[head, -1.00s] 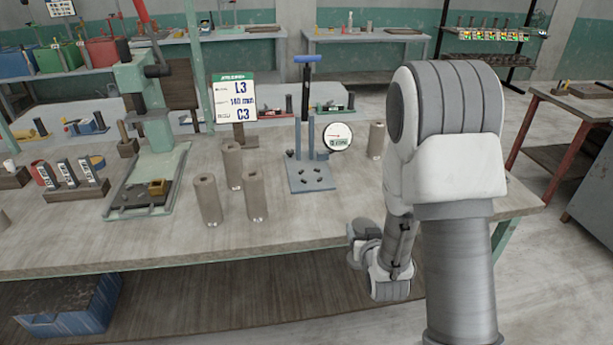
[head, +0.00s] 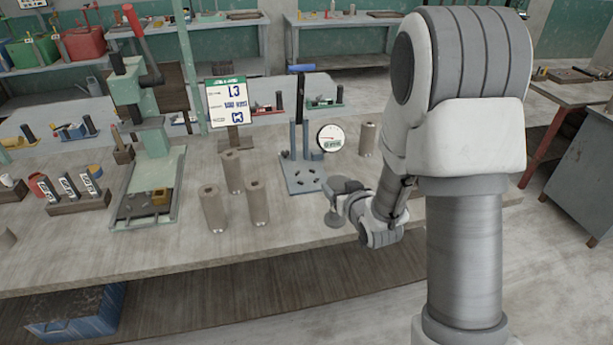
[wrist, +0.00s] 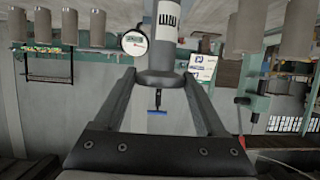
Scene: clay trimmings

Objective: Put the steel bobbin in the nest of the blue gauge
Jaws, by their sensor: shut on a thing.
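The blue gauge (head: 306,181) stands on the bench, with a blue-grey base plate, upright posts and a black column. Its round dial (head: 330,138) faces me; the dial also shows in the wrist view (wrist: 134,43), where the scene appears upside down. My gripper (wrist: 160,76) is shut on the steel bobbin (wrist: 160,58), a grey cylinder with a wider rim and a black-and-white marking. In the head view my gripper is at the end of my arm, in front and to the right of the gauge, apart from it. The nest cannot be made out clearly.
Several brown cylinders stand on the bench (head: 290,235): some left of the gauge, one (head: 367,139) to its right. A sign (head: 227,103) stands behind. A green press (head: 150,150) and a rack of labelled cylinders (head: 80,200) are at left. The front right is clear.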

